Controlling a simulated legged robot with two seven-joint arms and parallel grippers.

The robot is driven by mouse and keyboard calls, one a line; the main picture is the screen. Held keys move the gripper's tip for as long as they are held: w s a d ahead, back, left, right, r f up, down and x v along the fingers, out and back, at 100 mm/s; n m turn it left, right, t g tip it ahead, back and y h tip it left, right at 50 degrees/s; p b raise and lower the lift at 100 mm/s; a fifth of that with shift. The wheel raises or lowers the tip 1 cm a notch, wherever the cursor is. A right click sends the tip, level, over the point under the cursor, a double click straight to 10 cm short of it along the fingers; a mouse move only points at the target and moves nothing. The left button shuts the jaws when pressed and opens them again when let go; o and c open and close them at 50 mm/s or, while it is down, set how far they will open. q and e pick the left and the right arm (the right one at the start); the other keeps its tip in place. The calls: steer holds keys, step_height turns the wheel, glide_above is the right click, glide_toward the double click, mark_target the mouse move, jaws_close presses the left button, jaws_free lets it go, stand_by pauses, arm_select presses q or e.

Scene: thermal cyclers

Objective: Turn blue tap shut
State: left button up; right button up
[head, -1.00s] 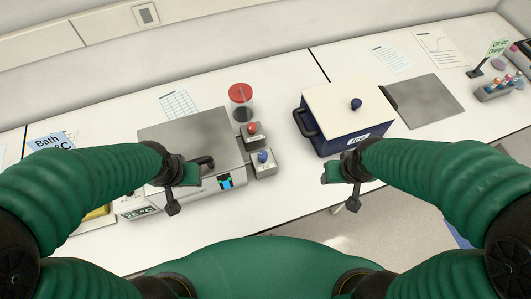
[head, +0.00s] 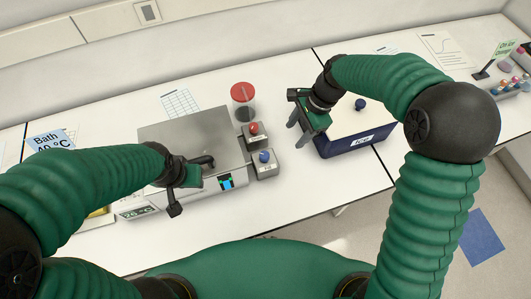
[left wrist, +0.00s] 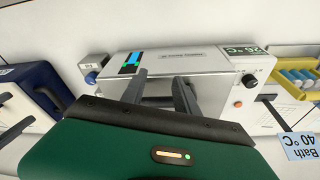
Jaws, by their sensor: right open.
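The blue tap (head: 264,157) is a blue knob on a small grey block, just right of the steel bath in the head view. It also shows at the left of the left wrist view (left wrist: 91,78). My right gripper (head: 298,132) is open and empty, to the right of the blue tap and apart from it, near the ice box. My left gripper (head: 186,200) is over the front of the steel bath.
The steel bath (head: 190,130) has a black handle. The blue ice box (head: 358,143) stands at right. White bench between taps and box is clear.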

steer(key=w+a+m+y, duration=0.1)
steer(key=w+a+m, duration=0.2)
steer(key=p, duration=0.1)
glide_toward(264, 154)
steer(key=shift+g, duration=0.3)
steer(key=x, duration=0.8)
steer(key=shift+w+a+f, duration=0.15)
steer(key=shift+w+f, duration=0.05)
steer(key=shift+f, duration=0.2)
jaws_close()
